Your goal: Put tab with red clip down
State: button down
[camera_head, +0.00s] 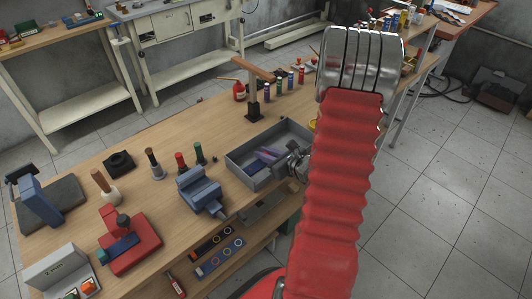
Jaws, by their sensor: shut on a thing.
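My gripper (292,163) is a small dark metallic shape at the right end of the grey tray, partly hidden behind my red ribbed arm. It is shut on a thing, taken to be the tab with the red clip. The tab and its red clip cannot be made out clearly at this size. The grey open tray (238,165) sits on the wooden workbench (140,200), with purple pieces (263,156) lying in it. I cannot tell whether the gripper touches the tray.
A blue vise (199,188) stands left of the tray. Dark-handled tools (153,163) stand behind it. A red block fixture (130,245) is at the front left. A post with a wooden arm (254,95) rises behind the tray. A lower shelf (250,240) holds flat items.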

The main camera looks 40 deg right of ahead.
jog(key=c, duration=1.7)
grip_release()
jog(key=shift+f, duration=0.1)
jog(key=shift+s+d+r, duration=0.1)
jog(key=shift+s+r, duration=0.25)
jog(key=shift+s, duration=0.2)
jog(key=v, duration=1)
jog(key=shift+s+r, duration=0.2)
jog(key=shift+s, duration=0.15)
